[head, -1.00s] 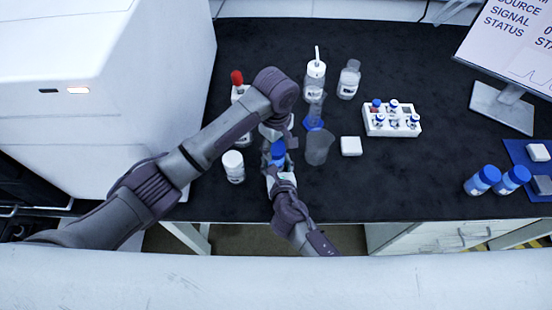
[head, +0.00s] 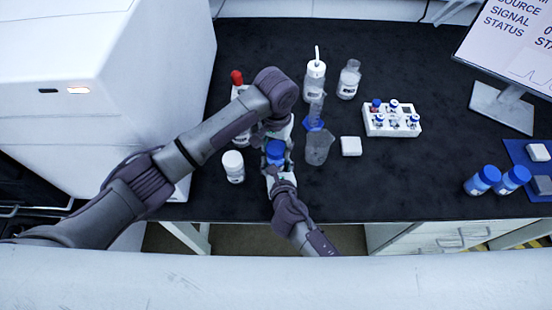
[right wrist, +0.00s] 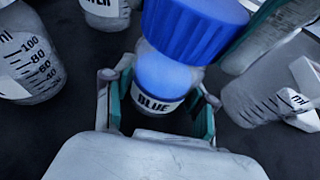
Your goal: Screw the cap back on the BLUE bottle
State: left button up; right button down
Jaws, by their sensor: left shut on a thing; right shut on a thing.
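The blue cap (head: 275,152) is between the fingers of my left gripper (head: 277,150), which reaches over from the left and is shut on it. In the right wrist view the ribbed cap (right wrist: 195,28) is over the pale neck of the blue bottle (right wrist: 162,80), labelled BLUE, and looks offset to the right. I cannot tell whether the threads are engaged. My right gripper (right wrist: 158,112) is shut around the bottle's body from the front, and the bottle looks roughly upright. In the head view the cap and fingers hide most of the bottle.
A beaker (head: 318,148) stands close on the right, with a blue-based cylinder (head: 314,112) behind it. A white-capped bottle (head: 233,166) stands left and a red-topped bottle (head: 237,78) behind. A vial rack (head: 392,120) is farther right.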

pick_arm(q)
jog(key=o, duration=1.3)
jog(key=shift+r, duration=0.1)
jog(key=shift+r, duration=2.2)
jog(key=shift+c, duration=0.3)
